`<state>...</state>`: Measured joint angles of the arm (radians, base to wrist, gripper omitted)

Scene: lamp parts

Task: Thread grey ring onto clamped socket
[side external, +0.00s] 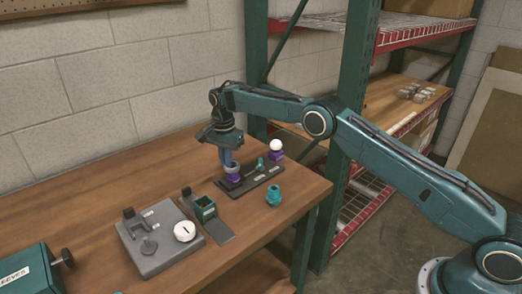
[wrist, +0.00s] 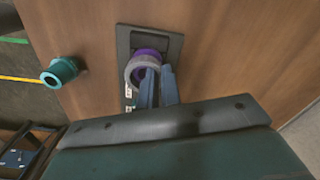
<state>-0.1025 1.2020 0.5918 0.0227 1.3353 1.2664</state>
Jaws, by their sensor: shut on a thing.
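My gripper (side external: 228,158) points down over the left end of a dark tray and is shut on the grey ring. In the wrist view my gripper's blue-grey fingers (wrist: 158,88) pinch the right side of the grey ring (wrist: 132,78). The purple socket (side external: 233,179) stands upright at that end of the tray, directly below the fingers. In the wrist view the purple socket (wrist: 149,53) shows through and beyond the ring, slightly off its centre. The ring overlaps the socket's top; I cannot tell whether it is around it or just above.
The dark tray (side external: 256,186) also bears a small teal part (side external: 261,164). A white ball on a purple base (side external: 276,146) stands behind. A loose teal part (side external: 273,195) stands in front.

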